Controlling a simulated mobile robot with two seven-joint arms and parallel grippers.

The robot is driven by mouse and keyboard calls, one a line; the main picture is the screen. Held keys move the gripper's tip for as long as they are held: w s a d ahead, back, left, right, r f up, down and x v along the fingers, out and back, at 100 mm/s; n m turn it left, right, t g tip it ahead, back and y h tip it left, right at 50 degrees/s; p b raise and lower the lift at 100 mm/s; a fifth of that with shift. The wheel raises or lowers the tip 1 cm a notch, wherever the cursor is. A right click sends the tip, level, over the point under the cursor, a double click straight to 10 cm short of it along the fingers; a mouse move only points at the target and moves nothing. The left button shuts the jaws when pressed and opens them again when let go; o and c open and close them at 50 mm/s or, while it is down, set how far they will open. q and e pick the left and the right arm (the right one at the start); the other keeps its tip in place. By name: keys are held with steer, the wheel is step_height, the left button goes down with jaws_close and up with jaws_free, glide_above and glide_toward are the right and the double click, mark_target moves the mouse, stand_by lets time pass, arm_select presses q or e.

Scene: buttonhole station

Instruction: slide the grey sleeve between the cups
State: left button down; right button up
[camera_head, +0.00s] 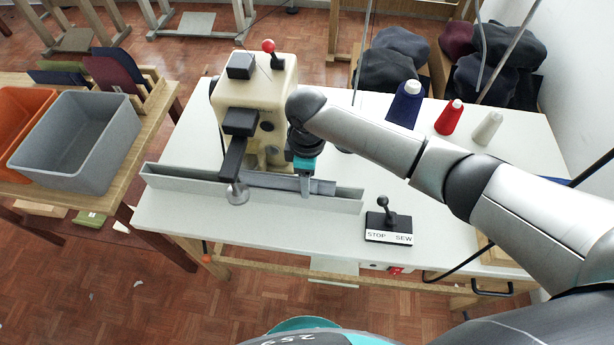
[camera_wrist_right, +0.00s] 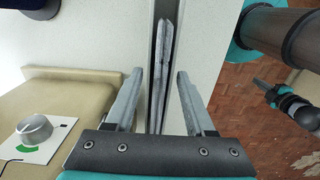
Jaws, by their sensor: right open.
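The grey sleeve (camera_head: 275,181) lies lengthwise in the narrow grey trough (camera_head: 165,177) in front of the cream machine. It also shows in the right wrist view (camera_wrist_right: 166,45) as a long, thin strip. My right gripper (camera_head: 306,188) is at the sleeve's right part; in its wrist view (camera_wrist_right: 160,76) the fingers are open, one on either side of the trough. One round metal cup (camera_head: 237,194) hangs under the machine's black arm, at the trough's left part. I cannot make out a second cup. My left gripper (camera_wrist_right: 264,88) appears small over the floor, its jaws unclear.
The cream machine (camera_head: 270,80) stands behind the trough. A STOP/SEW lever box (camera_head: 389,227) is at the front right. Blue, red and white thread cones (camera_head: 448,118) stand at the back right. A grey bin (camera_head: 75,140) is on the left table.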

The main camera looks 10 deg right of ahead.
step_height(320, 180, up, 15)
steer(key=p, duration=0.3)
stand_by(0.6)
